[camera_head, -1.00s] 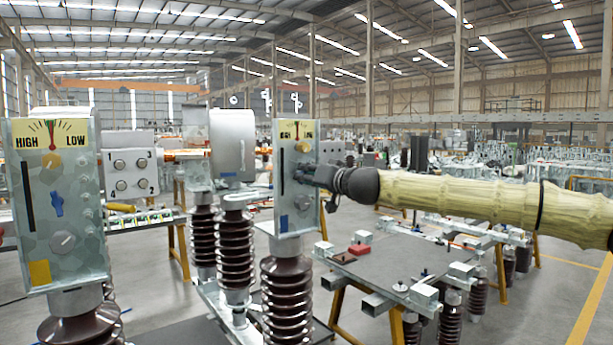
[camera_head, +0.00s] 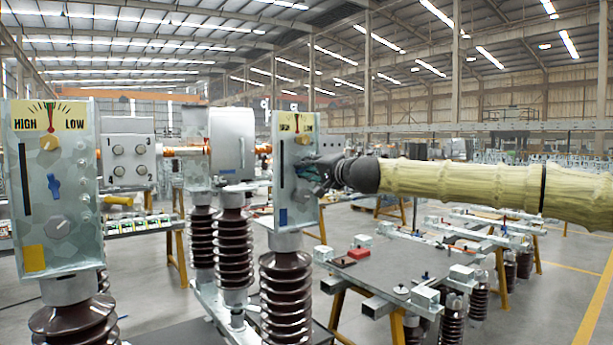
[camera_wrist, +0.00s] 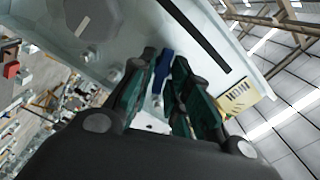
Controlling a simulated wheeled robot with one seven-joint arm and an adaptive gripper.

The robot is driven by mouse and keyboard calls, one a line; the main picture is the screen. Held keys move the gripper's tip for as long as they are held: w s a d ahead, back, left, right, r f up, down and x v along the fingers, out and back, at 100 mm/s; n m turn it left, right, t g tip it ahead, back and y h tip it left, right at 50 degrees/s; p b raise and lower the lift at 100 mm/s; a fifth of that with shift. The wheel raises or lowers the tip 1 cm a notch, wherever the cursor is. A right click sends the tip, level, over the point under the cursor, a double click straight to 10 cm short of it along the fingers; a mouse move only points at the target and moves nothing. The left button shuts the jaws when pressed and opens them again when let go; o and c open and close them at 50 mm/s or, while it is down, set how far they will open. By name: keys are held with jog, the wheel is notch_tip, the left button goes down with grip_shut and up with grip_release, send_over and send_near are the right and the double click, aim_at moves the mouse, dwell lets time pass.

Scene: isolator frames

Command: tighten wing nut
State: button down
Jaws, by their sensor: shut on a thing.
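The blue wing nut (camera_wrist: 162,72) sits on the face of the right-hand panel (camera_head: 297,150), between my fingers in the wrist view. My gripper (camera_wrist: 164,66) is shut on it, with a dark green finger on either side. In the head view my gripper (camera_head: 316,172) is at the middle of that panel, and its fingers and the panel edge hide the nut there. The left panel (camera_head: 85,235) carries a similar blue wing nut (camera_head: 53,187), out of my gripper's reach.
Brown ribbed insulators (camera_head: 286,300) stand under the panels. In the wrist view, a dark slot (camera_wrist: 195,35) and yellow label (camera_wrist: 237,95) are near my fingers.

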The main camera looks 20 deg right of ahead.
jog(key=shift+s+a+f+m+b, duration=0.15)
jog(key=shift+m+b, duration=1.35)
jog(key=shift+m, duration=2)
jog(key=shift+w+f+m+b, duration=0.1)
jog(key=shift+f+m+b, duration=0.15)
jog(key=shift+m+b, duration=2.25)
jog(key=shift+s+a+f+m+b, duration=0.15)
jog(key=shift+m+b, duration=0.35)
jog(key=shift+m, duration=4)
jog(key=shift+w+d, duration=0.1)
jog(key=c, duration=1.5)
grip_release()
jog(key=v, duration=1.2)
